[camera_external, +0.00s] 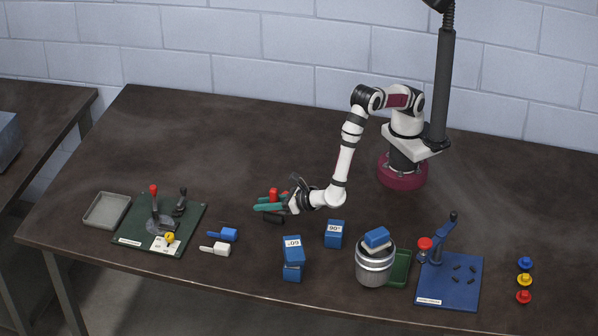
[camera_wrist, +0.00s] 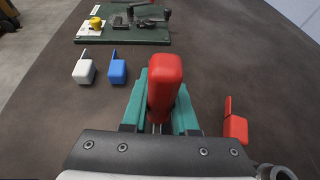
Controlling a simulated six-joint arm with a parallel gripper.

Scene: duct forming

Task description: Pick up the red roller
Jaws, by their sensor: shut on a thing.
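The red roller (camera_wrist: 165,82), a red piece with a rounded head, stands up between the teal fingers of my gripper (camera_wrist: 160,122) in the wrist view. The fingers are shut on its lower part, which they hide. In the outside view my gripper (camera_external: 269,207) is low over the middle of the table, with the red roller (camera_external: 273,194) rising above the fingers. I cannot tell whether it touches the table. A second red piece (camera_wrist: 235,128) with a thin handle lies to the right of the fingers in the wrist view, apart from them.
A blue handled piece (camera_external: 226,234) and a white one (camera_external: 218,249) lie front-left. Beyond are the green board (camera_external: 132,233) with levers and a grey tray (camera_external: 107,210). Blue boxes (camera_external: 293,250), a metal pot (camera_external: 375,267) and a blue board (camera_external: 450,285) stand in front and right.

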